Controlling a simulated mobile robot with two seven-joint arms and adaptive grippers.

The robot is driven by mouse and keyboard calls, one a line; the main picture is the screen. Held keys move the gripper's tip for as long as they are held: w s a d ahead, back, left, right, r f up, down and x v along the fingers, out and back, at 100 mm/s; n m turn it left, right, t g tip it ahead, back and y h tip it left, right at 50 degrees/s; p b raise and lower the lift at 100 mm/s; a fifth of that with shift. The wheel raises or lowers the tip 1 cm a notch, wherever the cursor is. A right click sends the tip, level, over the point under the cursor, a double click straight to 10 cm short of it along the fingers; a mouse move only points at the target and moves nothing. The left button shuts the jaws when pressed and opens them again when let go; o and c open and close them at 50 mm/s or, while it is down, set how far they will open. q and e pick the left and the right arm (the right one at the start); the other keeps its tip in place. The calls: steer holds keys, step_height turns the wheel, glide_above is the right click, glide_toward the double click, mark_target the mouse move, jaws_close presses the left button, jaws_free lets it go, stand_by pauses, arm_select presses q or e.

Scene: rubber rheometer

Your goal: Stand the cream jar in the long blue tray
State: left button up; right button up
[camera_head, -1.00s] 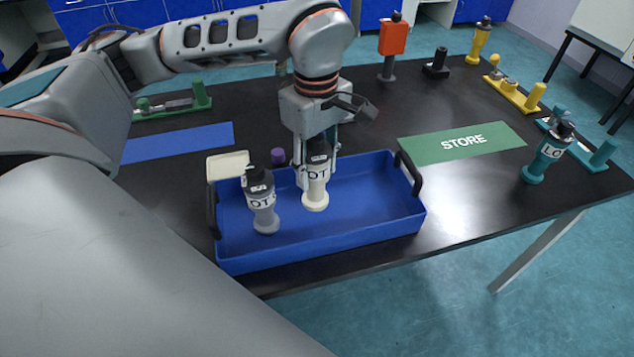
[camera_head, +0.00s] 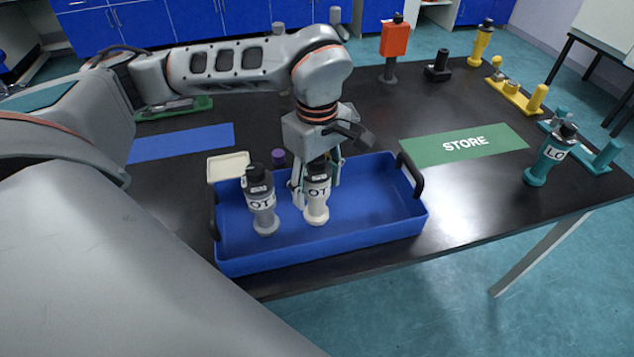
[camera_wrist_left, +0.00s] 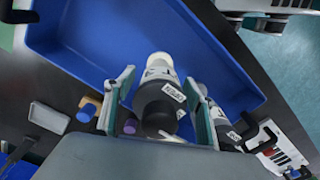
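The cream jar (camera_head: 317,208), with a black cap and a label, stands upright in the long blue tray (camera_head: 375,230), its base apparently on the tray floor. My left gripper (camera_head: 316,190) is around its upper part, pointing down. In the left wrist view, the cream jar (camera_wrist_left: 160,68) lies between the two fingers of my left gripper (camera_wrist_left: 160,78), with visible gaps at both sides, so the gripper is open. The blue tray (camera_wrist_left: 85,35) also shows there. My right gripper is in neither view.
A grey jar (camera_head: 263,212) stands in the tray just left of the cream jar, close to a finger. The tray's right part is empty. A cream dish (camera_head: 228,166) and purple cap (camera_head: 278,157) lie behind.

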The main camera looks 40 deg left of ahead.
arm_select(q)
steer(key=shift+r, duration=0.1)
step_height(320, 180, up, 12)
steer(key=shift+r+p, duration=0.1)
steer(key=shift+p, duration=0.6)
stand_by(0.4)
